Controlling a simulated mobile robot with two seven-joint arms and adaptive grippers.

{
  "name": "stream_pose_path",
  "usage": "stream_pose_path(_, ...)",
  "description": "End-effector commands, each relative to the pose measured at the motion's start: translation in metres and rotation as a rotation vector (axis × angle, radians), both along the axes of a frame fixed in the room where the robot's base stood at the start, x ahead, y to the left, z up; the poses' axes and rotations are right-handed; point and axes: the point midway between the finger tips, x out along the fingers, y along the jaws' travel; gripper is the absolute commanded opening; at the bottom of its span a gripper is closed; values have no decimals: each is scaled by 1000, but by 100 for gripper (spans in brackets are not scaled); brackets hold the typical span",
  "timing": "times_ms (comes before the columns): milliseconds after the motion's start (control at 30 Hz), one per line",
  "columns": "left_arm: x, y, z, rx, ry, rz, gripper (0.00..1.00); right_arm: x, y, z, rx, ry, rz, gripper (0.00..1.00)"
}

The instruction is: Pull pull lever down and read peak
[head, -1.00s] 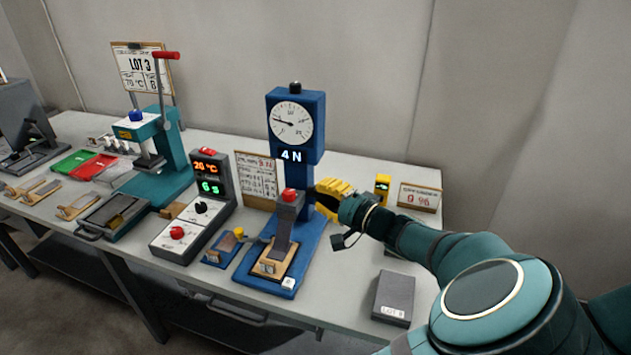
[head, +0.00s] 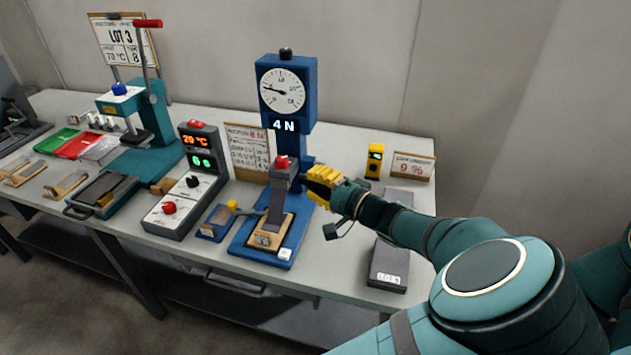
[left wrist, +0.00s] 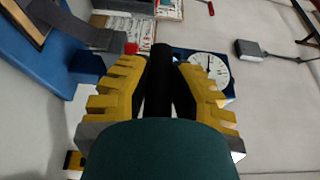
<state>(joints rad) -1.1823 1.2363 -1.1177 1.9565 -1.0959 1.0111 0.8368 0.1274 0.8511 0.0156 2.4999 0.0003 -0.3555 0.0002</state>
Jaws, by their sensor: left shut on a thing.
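The blue test stand (head: 305,77) stands on the bench with a round dial gauge (head: 282,91) and a readout of 4 N. A grey clamp with a red knob (head: 282,162) sits on its column. A dark strip runs from it down to a wooden panel (head: 268,242) on the blue base. My left gripper (head: 322,190), with yellow fingers, is right of the column. It is shut on the black lever handle, which shows between the fingers in the left wrist view (left wrist: 162,72). The fingers hide part of the lever. My right gripper is not in view.
A grey control box (head: 190,190) and a small blue block with a yellow knob (head: 217,222) stand left of the stand. A grey LOT box (head: 388,262), a yellow device (head: 374,160) and a 9 % card (head: 412,167) lie to the right. A teal press (head: 152,125) stands farther left.

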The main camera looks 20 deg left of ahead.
Motion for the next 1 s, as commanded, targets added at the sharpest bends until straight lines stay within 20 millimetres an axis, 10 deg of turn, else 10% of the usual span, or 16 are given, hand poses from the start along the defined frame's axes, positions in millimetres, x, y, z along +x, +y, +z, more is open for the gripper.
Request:
stream_pose_path(100,-1,-1,-6,-10,9,-3,54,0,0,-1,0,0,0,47)
stream_pose_path(533,-3,-9,-3,-5,3,-3,54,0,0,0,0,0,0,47)
stream_pose_path(1000,-31,-90,-2,-7,4,-5,54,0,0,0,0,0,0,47)
